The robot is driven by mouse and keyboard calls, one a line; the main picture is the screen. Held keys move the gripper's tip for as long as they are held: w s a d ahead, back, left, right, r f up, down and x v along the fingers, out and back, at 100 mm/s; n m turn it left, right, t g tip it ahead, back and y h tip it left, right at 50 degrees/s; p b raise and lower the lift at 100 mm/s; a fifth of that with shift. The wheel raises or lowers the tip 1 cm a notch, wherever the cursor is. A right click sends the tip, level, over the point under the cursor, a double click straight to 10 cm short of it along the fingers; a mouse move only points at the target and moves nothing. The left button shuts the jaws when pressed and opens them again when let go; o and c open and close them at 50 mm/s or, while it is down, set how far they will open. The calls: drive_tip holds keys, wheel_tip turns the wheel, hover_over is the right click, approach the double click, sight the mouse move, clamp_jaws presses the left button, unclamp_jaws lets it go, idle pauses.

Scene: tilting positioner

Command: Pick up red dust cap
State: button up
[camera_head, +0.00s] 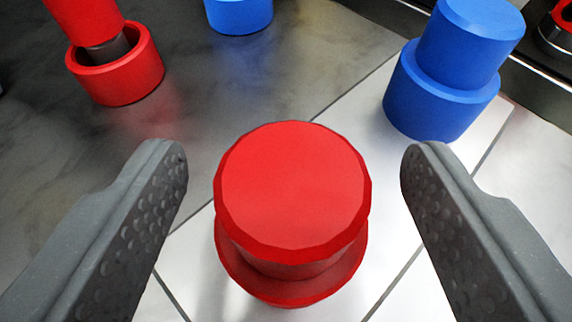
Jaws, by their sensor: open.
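A red dust cap (291,190) with a flat faceted top and a wider rim below stands upright in the middle of the camera view, on a light tiled surface. My gripper (293,165) is open, with one grey dimpled finger to the left of the cap and one to the right. A gap shows between each finger and the cap, so neither finger appears to touch it. The underside of the cap is hidden.
A blue cap-like piece (442,90) stands at upper right on the light surface (400,240). A red ring with a red cylinder in it (120,80) is at upper left on a dark metal plate (210,110). Another blue piece (239,14) is cut off at the top.

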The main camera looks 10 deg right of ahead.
sight(291, 158)
drive_tip(key=shift+x, duration=1.6)
drive_tip(key=c, duration=1)
drive_tip(key=shift+c, duration=0.2)
drive_tip(key=shift+r, duration=0.15)
